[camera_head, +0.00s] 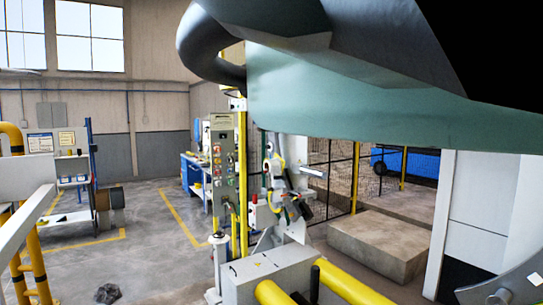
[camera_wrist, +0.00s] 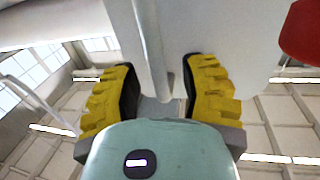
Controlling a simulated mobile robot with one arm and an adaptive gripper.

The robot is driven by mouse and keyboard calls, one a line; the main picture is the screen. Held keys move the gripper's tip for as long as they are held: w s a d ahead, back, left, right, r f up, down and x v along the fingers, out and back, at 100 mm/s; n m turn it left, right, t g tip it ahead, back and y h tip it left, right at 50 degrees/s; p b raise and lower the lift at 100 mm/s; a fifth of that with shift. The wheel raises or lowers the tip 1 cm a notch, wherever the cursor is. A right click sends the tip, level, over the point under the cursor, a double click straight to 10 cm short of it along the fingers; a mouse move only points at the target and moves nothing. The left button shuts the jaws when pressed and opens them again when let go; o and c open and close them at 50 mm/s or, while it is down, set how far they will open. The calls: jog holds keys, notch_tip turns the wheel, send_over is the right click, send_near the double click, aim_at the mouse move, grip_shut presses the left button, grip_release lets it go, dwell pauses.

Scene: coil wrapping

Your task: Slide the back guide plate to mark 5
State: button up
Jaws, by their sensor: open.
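My gripper (camera_wrist: 161,82) shows in the wrist view with its two yellow-and-black fingers spread apart. A pale grey upright bar (camera_wrist: 150,45) stands in the gap between the fingers, nearer the left one. I see space on both sides of it, and I cannot tell whether it is part of the back guide plate. A broad pale surface (camera_wrist: 235,40) lies beyond the right finger. In the head view my gripper cannot be made out. I cannot clearly pick out the back guide plate or mark 5 there.
In the head view, yellow rollers (camera_head: 345,284) and a grey machine block (camera_head: 268,277) are at the bottom. A control panel (camera_head: 222,160) with coloured buttons stands behind. A low concrete block (camera_head: 380,241) lies at right. A red part (camera_wrist: 302,32) is at the wrist view's upper right.

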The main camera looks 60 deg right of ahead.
jog(key=shift+o, duration=0.2)
jog(key=shift+a, duration=0.15)
grip_shut()
dwell(0.5)
